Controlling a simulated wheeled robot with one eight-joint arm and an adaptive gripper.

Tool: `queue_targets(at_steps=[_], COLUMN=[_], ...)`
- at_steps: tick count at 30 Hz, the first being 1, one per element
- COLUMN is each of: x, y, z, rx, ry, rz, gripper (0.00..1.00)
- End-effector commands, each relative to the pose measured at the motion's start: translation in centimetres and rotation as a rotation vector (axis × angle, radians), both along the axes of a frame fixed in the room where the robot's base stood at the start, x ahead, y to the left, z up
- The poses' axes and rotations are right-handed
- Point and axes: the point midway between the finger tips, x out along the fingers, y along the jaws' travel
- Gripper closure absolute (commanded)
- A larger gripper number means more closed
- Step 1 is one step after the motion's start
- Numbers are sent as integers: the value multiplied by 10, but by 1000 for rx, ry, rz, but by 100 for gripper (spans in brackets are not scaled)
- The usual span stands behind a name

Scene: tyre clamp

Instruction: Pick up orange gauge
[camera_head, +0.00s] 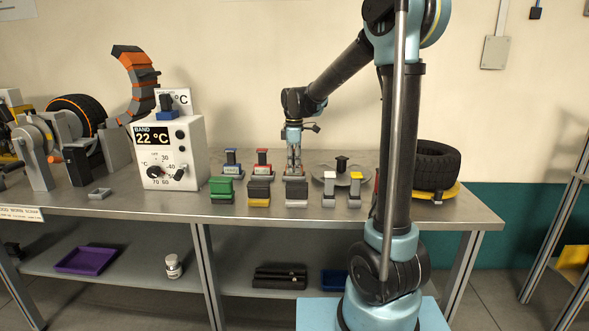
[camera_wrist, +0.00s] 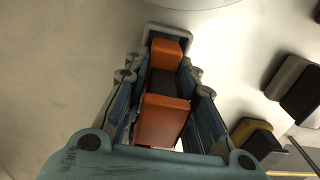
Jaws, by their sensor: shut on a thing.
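The orange gauge (camera_wrist: 160,120) shows in the wrist view as a block with orange ends and a dark middle. It lies between the two fingers of my gripper (camera_wrist: 165,78), which are shut on it. A grey holder (camera_wrist: 182,33) frames its far end; I cannot tell whether the gauge still touches it. In the head view my gripper (camera_head: 294,158) points straight down over the table, in line with the blue and red gauges. The orange gauge is mostly hidden by the fingers there.
A blue gauge (camera_head: 232,160) and a red gauge (camera_head: 263,159) stand just left of my gripper. Several coloured blocks, including a green one (camera_head: 221,188), stand in front. A round plate (camera_head: 325,174) lies to the right. A white temperature box (camera_head: 190,135) stands left on the table (camera_head: 140,207).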

Motion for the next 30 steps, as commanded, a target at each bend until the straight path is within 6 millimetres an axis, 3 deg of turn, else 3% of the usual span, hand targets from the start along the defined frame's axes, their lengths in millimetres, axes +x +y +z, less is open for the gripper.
queue_targets(at_steps=[8,21,30], x=[0,0,0], y=[0,0,0], z=[8,78,100], rx=[0,0,0], ry=[0,0,0], rz=[0,0,0], gripper=[100,100,100])
